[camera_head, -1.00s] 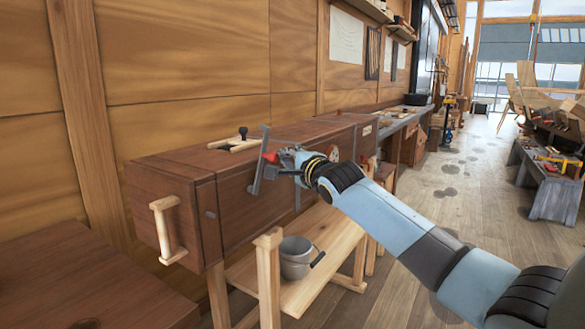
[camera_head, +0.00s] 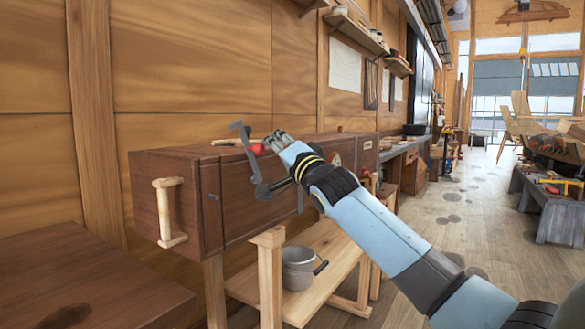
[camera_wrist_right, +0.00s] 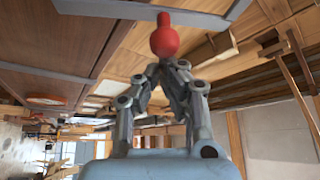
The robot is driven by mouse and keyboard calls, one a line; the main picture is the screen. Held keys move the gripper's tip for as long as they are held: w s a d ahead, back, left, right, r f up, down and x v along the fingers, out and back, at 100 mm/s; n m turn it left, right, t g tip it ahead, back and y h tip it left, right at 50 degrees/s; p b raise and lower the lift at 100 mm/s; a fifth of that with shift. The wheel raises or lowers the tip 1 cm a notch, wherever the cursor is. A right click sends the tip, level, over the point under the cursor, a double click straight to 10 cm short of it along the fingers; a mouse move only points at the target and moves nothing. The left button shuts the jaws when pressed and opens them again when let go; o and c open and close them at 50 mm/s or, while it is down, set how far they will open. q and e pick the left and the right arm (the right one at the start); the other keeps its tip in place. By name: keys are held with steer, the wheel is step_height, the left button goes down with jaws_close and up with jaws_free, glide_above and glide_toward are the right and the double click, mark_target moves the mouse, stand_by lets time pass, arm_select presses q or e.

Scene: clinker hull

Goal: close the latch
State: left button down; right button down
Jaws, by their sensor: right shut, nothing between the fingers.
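The latch is a grey metal lever (camera_head: 246,158) with a red knob (camera_head: 257,149), on the front of a long brown wooden chest (camera_head: 170,202). The lever leans left at its top; its lower end meets a dark round pivot (camera_head: 263,190). My right gripper (camera_head: 277,138) is shut and empty, just right of the knob near the chest's top front edge. In the right wrist view, the red knob (camera_wrist_right: 165,40) stands just beyond the closed fingertips (camera_wrist_right: 168,68); I cannot tell if they touch. My left gripper is out of view.
A pale wooden handle (camera_head: 167,212) sticks out from the chest's left end. Below is a wooden stand with a grey bucket (camera_head: 298,268). A brown tabletop (camera_head: 80,275) lies at lower left. Open floor (camera_head: 450,220) lies to the right.

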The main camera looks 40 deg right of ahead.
steer(key=s+a+f+n+y, duration=0.1)
steer(key=a+f+n+y, duration=0.2)
steer(key=n+y, duration=0.3)
steer(key=s+a+f+n+g+y+p, duration=0.1)
steer(key=a+n+y, duration=0.3)
steer(key=n, duration=1)
steer(key=shift+s+a+f+y, duration=0.2)
steer(key=shift+s+f+y, duration=0.35)
steer(key=shift+f+y, duration=0.55)
steer(key=shift+r+n+y, duration=0.2)
steer(key=shift+n+y, duration=0.1)
